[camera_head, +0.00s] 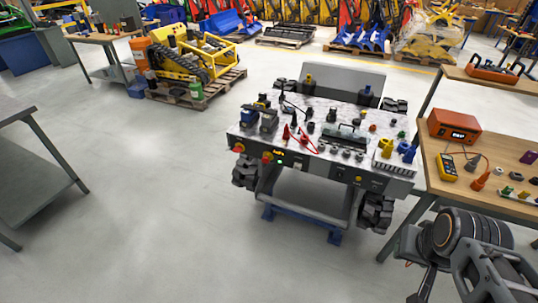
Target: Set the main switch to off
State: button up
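The tracked carrier (292,173) stands on a blue stand in the middle of the view, its front panel facing me. At the left end of this panel is a red rotary knob on yellow (238,148). A second red and yellow knob (267,157) sits a little to its right, beside a small green light. Which of them is the main switch, and their positions, are too small to tell. My arm shows at the lower right; dark parts at its end look like my gripper (412,281). It is well apart from the panel, and its fingers are not clear.
Tools, red leads and connectors lie on the carrier's top. A wooden-topped bench (445,180) with an orange device (454,127) and a yellow meter (446,167) stands close on the right. A grey table (40,165) is at the left. The floor before the carrier is clear.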

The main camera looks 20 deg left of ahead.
aim_at(238, 149)
jog(key=u, duration=1.9)
jog(key=i, duration=1.1)
jog(key=z, duration=0.3)
